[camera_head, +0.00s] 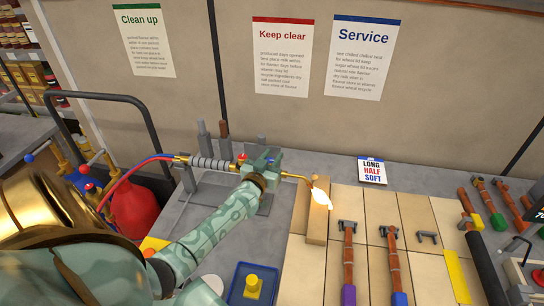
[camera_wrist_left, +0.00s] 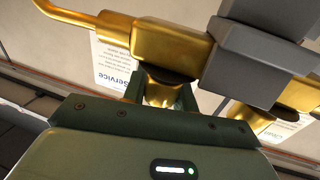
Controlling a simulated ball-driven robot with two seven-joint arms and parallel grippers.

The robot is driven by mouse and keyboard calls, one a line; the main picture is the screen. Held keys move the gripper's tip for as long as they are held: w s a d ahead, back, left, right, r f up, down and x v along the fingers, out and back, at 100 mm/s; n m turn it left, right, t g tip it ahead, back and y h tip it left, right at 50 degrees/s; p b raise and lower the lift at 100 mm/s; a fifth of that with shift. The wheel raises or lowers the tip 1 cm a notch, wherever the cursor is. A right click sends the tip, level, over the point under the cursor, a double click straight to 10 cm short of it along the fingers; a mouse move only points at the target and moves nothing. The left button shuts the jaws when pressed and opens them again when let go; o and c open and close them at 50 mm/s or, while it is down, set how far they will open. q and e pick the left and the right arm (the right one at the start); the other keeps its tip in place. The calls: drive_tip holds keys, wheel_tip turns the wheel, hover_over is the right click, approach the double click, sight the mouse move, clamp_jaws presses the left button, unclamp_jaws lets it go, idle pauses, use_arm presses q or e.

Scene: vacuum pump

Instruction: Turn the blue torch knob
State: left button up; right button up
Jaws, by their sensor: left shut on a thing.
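The brass torch (camera_head: 211,164) lies along a grey stand at the back of the bench, with red and blue hoses at its left end. A flame (camera_head: 320,196) burns at its bent nozzle. My left gripper (camera_head: 262,160) is at the torch's nozzle end and covers most of the blue knob; a small red knob (camera_head: 242,157) shows just left of it. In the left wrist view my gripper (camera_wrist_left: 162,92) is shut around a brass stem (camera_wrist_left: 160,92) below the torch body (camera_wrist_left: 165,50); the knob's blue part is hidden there. My right gripper is not in view.
A wooden block (camera_head: 317,226) stands under the flame. Pipes with coloured ends (camera_head: 347,250) lie on the pale boards at right. A blue tray (camera_head: 240,296) with a yellow piece is in front. A sign card (camera_head: 372,171) stands behind.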

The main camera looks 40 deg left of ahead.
use_arm(q)
drive_tip(key=shift+s+a+f+n+g+y+p, duration=0.15)
drive_tip(key=shift+n+g+y+p, duration=0.4)
drive_tip(key=shift+n+g+y, duration=1)
drive_tip(key=shift+s+a+r+n+g+y+p, duration=0.15)
drive_tip(key=shift+n+g+y+p, duration=0.45)
drive_tip(key=shift+n+g+y, duration=0.9)
drive_tip(key=shift+s+a+f+n+g+y+p, duration=0.15)
drive_tip(key=shift+n+g+y+p, duration=0.65)
drive_tip(key=shift+y, duration=1.25)
drive_tip(key=shift+n+g, duration=0.25)
drive_tip(key=shift+n, duration=0.2)
drive_tip(key=o, duration=1)
drive_tip(key=shift+w, duration=0.1)
